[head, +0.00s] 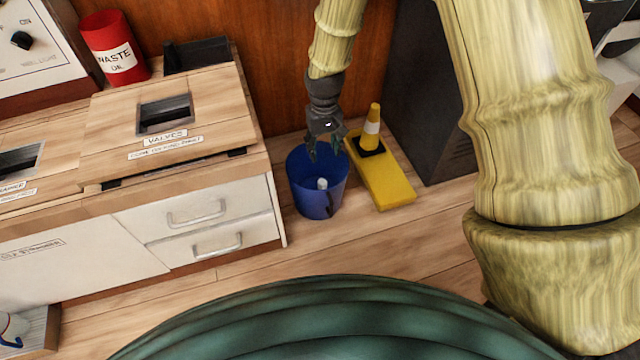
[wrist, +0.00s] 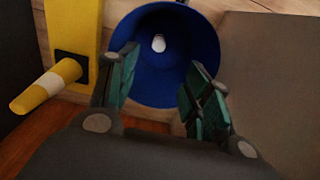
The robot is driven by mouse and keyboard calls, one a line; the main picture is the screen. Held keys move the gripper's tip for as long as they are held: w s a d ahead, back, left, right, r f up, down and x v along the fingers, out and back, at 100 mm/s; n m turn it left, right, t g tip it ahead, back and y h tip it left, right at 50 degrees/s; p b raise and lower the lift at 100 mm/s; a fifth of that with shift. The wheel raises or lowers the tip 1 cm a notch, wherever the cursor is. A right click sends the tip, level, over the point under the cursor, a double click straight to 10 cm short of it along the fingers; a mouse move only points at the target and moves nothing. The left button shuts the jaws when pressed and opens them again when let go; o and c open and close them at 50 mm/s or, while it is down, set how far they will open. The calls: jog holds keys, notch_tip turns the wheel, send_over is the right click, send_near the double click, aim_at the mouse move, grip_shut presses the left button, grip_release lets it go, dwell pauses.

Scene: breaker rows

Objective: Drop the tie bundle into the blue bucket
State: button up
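The blue bucket (head: 305,196) stands on the wooden floor, right of the drawer cabinet. It also shows in the wrist view (wrist: 182,82), mouth toward the camera. A small pale bundle (head: 322,184), likely the tie bundle, lies inside the bucket. It shows in the wrist view as a small white shape (wrist: 158,43) deep in the bucket, apart from my fingers. My gripper (head: 324,152) hangs over the bucket's mouth, pointing down. In the wrist view the fingers (wrist: 163,78) are spread with nothing between them. The bundle's details are too small to make out.
A yellow block (head: 385,184) with a yellow-and-white post (head: 372,128) stands right of the bucket, close to it. A dark cabinet (head: 425,100) is behind that. The drawer cabinet (head: 215,205) borders the bucket's left. Floor in front is clear.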

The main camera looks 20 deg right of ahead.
notch_tip(320, 180, up, 12)
dwell(0.9)
dwell(0.3)
jog(key=s+d+f+p, duration=0.1)
jog(key=s+f+p, duration=0.4)
jog(key=s+f, duration=1.15)
jog(key=s+d+f+p, duration=0.1)
jog(key=s+f+p, duration=0.15)
jog(key=s, duration=0.65)
jog(key=s+d+f+p, duration=0.2)
jog(key=s+f, duration=0.2)
jog(key=s, duration=0.6)
notch_tip(320, 180, up, 38)
jog(key=p, duration=3.8)
jog(key=shift+a+r+m, duration=0.15)
jog(key=shift+a+m, duration=0.05)
jog(key=shift+m, duration=0.2)
jog(key=shift+s, duration=0.1)
